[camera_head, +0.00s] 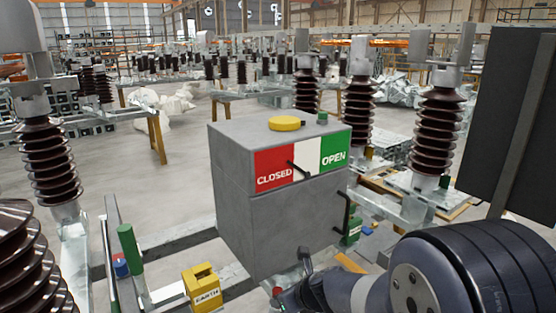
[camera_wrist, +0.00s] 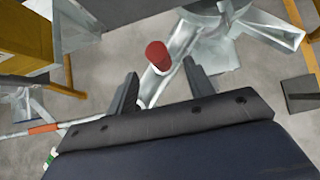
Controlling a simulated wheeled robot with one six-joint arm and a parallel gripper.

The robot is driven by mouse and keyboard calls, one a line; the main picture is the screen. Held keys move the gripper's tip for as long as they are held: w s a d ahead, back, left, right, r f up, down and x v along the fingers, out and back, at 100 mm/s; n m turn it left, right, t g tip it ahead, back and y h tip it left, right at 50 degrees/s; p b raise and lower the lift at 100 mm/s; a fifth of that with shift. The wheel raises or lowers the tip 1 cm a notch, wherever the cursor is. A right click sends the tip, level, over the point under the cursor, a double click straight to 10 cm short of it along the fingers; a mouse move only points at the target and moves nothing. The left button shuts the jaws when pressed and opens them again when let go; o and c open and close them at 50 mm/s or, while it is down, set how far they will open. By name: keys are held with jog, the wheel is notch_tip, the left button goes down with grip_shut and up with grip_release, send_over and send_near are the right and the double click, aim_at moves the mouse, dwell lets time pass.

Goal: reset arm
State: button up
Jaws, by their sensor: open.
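My gripper (camera_wrist: 161,68) is open in the wrist view, its two dark fingers spread apart. A red-capped pale rod (camera_wrist: 157,54) shows in the gap between the fingers. I cannot tell how far beyond the fingertips it is, but the fingers are not closed on it. In the head view my arm comes in from the lower right, and its far end is small and partly cut off by the bottom edge. A red tip (camera_head: 277,291) shows beside that end, low in the picture.
A grey switch box (camera_head: 285,225) with CLOSED and OPEN labels stands just beyond my arm. A yellow EARTH block (camera_head: 202,286) and a green-capped post (camera_head: 129,246) are at lower left. Brown ribbed insulators (camera_head: 437,130) stand around. Open floor (camera_head: 180,190) lies left of the box.

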aim_at(277, 289)
jog(key=b+x, duration=0.3)
jog(key=x, duration=0.3)
jog(key=shift+w+a+f, duration=0.1)
jog(key=shift+f, duration=0.25)
notch_tip(277, 289, up, 3)
jog(key=p, duration=0.3)
jog(key=shift+r, duration=0.2)
notch_tip(277, 289, up, 6)
jog(key=p, duration=0.6)
jog(key=shift+w+r, duration=0.1)
jog(key=shift+r, duration=0.15)
